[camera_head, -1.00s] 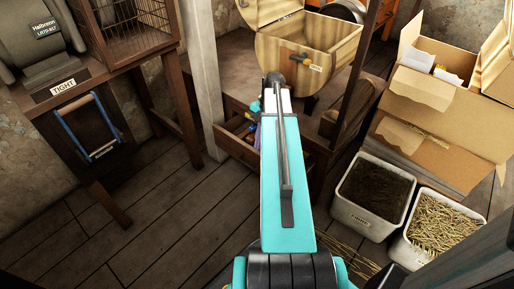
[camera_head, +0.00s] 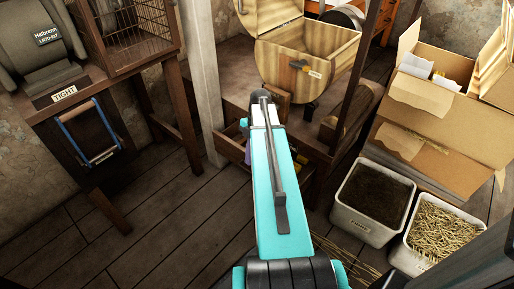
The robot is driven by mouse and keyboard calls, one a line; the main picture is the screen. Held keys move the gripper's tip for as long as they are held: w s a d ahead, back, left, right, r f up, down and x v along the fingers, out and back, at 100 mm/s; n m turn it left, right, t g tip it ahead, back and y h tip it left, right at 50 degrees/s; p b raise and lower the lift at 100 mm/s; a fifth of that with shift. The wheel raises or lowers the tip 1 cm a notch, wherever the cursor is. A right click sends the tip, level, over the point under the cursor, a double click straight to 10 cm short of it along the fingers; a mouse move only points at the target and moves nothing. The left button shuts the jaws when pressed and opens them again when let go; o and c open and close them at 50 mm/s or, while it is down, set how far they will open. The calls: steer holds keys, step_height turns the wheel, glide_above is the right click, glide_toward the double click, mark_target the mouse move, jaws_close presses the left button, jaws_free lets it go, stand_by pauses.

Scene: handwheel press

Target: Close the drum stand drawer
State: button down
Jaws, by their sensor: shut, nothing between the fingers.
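The wooden drum (camera_head: 281,52) sits on a wooden stand (camera_head: 237,88) at the top centre of the head view, its lid raised. The stand's drawer (camera_head: 229,148) is low on the front of the stand, just behind my arm. It looks pulled out, with a yellow item (camera_head: 301,159) showing to the right of my arm. My turquoise arm reaches forward over the drawer and covers its middle, so how far it is out is hard to tell. My gripper is hidden behind the arm's far end.
A white post (camera_head: 202,75) stands left of the stand. A wooden bench (camera_head: 172,80) with a cage is at the left. Bins of dark matter (camera_head: 342,214) and straw (camera_head: 402,254) and a cardboard box (camera_head: 425,150) are at the right. The floor at front left is clear.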

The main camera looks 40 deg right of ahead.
steer(key=s+a+f+m+g+h, duration=0.1)
steer(key=s+a+f+m+g, duration=0.15)
steer(key=a+f+m, duration=1.1)
steer(key=s+a+f+m+h, duration=0.1)
steer(key=s+a+f, duration=0.7)
steer(key=a, duration=0.2)
steer(key=s+a+f+m+g+h, duration=0.1)
steer(key=s+a+f+m, duration=0.1)
steer(key=s+a+f, duration=0.6)
steer(key=shift+a+h, duration=0.4)
steer(key=shift+a, duration=0.75)
steer(key=shift+m+g, duration=0.25)
